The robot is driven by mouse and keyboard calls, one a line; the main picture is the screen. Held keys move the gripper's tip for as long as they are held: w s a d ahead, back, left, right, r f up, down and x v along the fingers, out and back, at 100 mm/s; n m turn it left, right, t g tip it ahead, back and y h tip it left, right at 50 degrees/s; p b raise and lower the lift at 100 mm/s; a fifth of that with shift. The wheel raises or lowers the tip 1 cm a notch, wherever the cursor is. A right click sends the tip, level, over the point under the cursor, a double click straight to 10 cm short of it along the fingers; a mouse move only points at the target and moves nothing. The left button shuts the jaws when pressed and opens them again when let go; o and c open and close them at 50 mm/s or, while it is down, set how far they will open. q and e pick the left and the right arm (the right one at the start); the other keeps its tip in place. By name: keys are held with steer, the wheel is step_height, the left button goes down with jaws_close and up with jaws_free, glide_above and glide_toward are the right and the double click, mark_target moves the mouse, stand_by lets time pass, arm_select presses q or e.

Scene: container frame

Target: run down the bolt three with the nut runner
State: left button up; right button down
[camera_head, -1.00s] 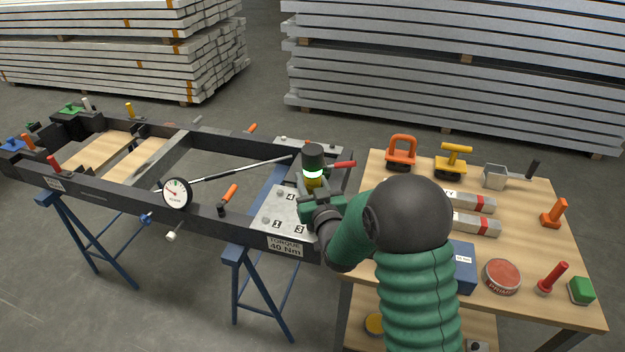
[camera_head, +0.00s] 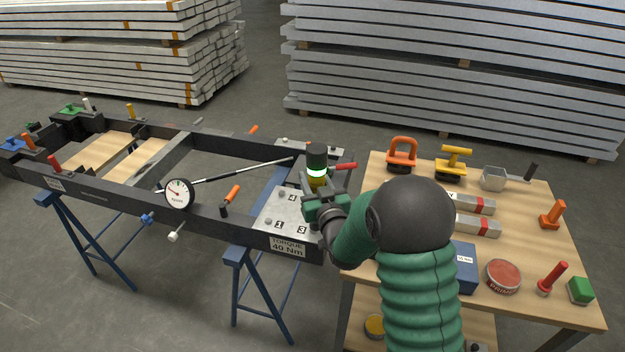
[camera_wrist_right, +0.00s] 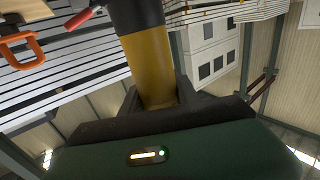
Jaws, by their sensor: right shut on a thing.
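The nut runner (camera_head: 317,161), a dark cylinder with a lit pale-green ring and a yellow lower part, stands upright over the right part of the grey plate (camera_head: 274,210). It also shows large in the right wrist view (camera_wrist_right: 150,62). My right gripper (camera_head: 318,203) is shut around its yellow part. The plate carries the numbers 1, 3 and 4. The number 3 (camera_head: 301,229) shows just left of and in front of my gripper. The gripper covers part of the plate. The runner's lower end is hidden, and I cannot tell whether it touches a bolt. My left gripper is not in view.
The dark frame (camera_head: 120,193) rests on blue trestles, with a dial gauge (camera_head: 179,193) and several clamps on it. A wooden table (camera_head: 525,215) at the right holds a blue box, a red tin (camera_head: 503,275), a green block and several tools. Metal stacks stand behind.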

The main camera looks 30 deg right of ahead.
steer(key=shift+a, duration=0.25)
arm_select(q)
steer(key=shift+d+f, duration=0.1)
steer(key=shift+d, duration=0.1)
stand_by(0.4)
